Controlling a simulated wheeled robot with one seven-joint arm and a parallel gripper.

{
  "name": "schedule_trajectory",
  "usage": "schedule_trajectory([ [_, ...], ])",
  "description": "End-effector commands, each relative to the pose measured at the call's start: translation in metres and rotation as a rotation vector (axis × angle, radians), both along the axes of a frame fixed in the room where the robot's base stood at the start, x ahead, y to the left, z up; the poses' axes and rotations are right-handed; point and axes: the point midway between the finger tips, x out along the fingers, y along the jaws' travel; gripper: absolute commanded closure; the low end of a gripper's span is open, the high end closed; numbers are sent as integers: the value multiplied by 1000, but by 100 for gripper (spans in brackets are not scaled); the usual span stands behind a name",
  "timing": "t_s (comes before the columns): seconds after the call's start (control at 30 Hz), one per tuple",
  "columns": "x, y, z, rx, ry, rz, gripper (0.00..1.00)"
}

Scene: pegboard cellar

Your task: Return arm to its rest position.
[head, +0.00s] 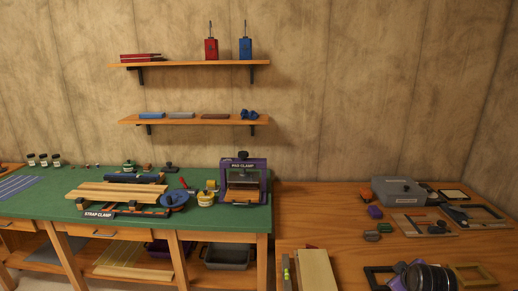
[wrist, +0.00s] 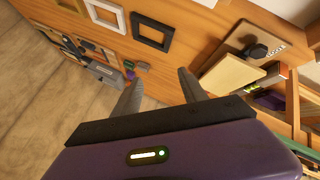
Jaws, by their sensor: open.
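My gripper (wrist: 158,84) shows in the wrist view with its two grey fingers spread apart and nothing between them. The purple wrist body fills the bottom of that view. The fingers are over the wooden bench (wrist: 190,22), seen at a slant, and appear clear of the things on it. The fingers cannot be made out there.
A black frame (wrist: 152,32), a white frame (wrist: 105,15) and a pale board (wrist: 230,72) lie near my gripper. A grey box (head: 398,191) stands farther back. A green-topped bench (head: 50,206) with clamps is at left. Two shelves (head: 190,64) hang above. The right bench's left-middle is fairly clear.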

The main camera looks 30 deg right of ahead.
Motion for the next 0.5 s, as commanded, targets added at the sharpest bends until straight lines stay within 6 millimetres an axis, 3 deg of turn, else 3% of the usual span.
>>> schedule_trajectory([
  [0.03, 3, 20, -7, -22, -75, -12, 50],
  [0.27, 4, 108, 0, -63, -426, -24, 50],
  [0.5, -27, 213, 17, -2, -708, 37, 50],
])
